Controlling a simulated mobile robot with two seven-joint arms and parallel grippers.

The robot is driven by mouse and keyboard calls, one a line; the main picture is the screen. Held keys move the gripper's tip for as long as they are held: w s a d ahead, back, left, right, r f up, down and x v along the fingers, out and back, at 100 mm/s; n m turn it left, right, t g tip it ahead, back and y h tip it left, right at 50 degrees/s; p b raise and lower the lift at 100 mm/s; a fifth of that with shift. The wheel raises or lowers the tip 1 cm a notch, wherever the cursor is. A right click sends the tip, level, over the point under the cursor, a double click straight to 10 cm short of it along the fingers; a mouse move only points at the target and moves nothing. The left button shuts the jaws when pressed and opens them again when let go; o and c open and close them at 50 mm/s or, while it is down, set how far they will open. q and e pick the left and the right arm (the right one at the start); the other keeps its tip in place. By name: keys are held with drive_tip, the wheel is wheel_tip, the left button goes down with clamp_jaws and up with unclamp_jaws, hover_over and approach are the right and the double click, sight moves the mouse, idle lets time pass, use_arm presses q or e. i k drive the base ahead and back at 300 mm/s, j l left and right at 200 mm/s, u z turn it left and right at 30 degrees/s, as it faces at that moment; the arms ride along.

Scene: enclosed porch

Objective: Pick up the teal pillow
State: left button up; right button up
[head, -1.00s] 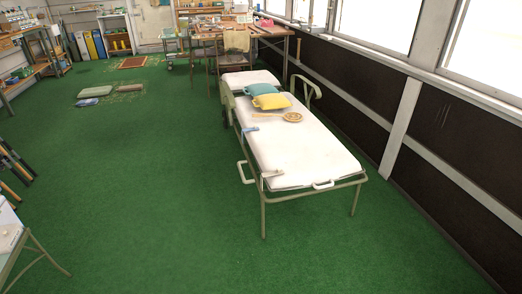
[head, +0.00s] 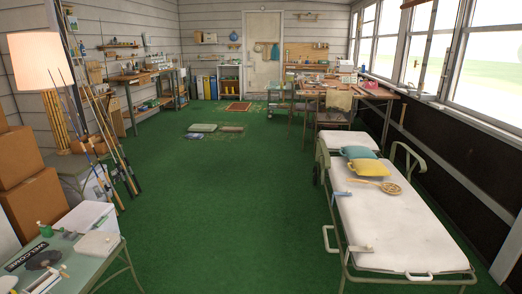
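The teal pillow (head: 358,152) lies near the far end of the white-topped lounger (head: 400,222) on the right side of the head view. A yellow pillow (head: 368,168) lies just in front of it and hides part of its near side. A round wooden paddle-like object (head: 389,187) lies on the lounger in front of the yellow pillow. Neither of my grippers shows in the head view.
A table (head: 98,263) with small items stands at the lower left, beside cardboard boxes and fishing rods. Grey-green cushions (head: 203,128) lie on the far floor. A wooden worktable (head: 350,97) stands beyond the lounger. The green carpet (head: 225,200) is clear in the middle.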

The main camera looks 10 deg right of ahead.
sight(351, 152)
drive_tip(key=i, duration=1.35)
drive_tip(key=i+z, duration=0.1)
drive_tip(key=i, duration=0.6)
drive_tip(key=i+j+z, duration=0.1)
drive_tip(key=i, duration=0.65)
drive_tip(key=i+j+z, duration=0.1)
drive_tip(key=i+z, duration=0.15)
drive_tip(key=i, duration=1.15)
drive_tip(key=i+z, duration=0.1)
drive_tip(key=i, duration=1.35)
drive_tip(key=i+z, duration=0.2)
drive_tip(key=i, duration=0.3)
drive_tip(key=i+z, duration=0.2)
drive_tip(key=i, duration=0.25)
drive_tip(key=i+j+z, duration=0.2)
drive_tip(key=i, duration=0.25)
drive_tip(key=i+z, duration=0.25)
drive_tip(key=z, duration=0.2)
drive_tip(key=i+j+z, duration=0.1)
drive_tip(key=i+z, duration=0.15)
drive_tip(key=z, duration=0.2)
drive_tip(key=i+j+z, duration=0.15)
drive_tip(key=z, duration=2)
drive_tip(key=i+j, duration=0.05)
drive_tip(key=j, duration=0.05)
